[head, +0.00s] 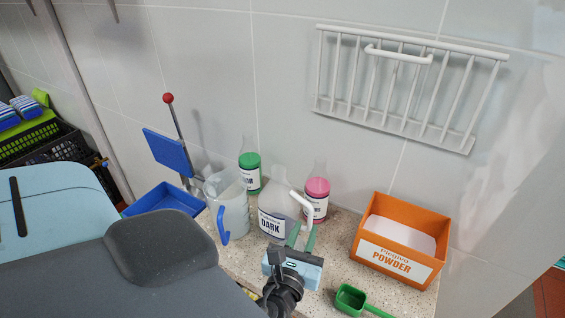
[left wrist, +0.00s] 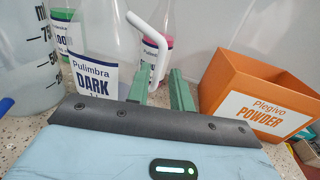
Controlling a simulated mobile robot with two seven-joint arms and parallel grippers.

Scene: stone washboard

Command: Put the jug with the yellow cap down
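A clear jug labelled "DARK" (head: 270,222) stands upright on the speckled counter; it also shows in the left wrist view (left wrist: 93,75). Its white bent handle (head: 302,205) points toward me. I cannot see a yellow cap on it. My left gripper (head: 302,237) has green fingers, one on each side of the handle's lower end. In the left wrist view the fingers (left wrist: 160,90) are apart, with a gap between the handle and the right finger, so it looks open. The jug's lower part is partly hidden by the gripper. My right gripper is not in view.
A measuring jug with blue handle (head: 230,205) stands close left. Green (head: 249,165) and pink (head: 317,192) bottles stand behind. An orange powder box (head: 400,240) and green scoop (head: 352,298) are right. A white rack (head: 400,90) hangs on the wall. A blue tray (head: 165,200) lies left.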

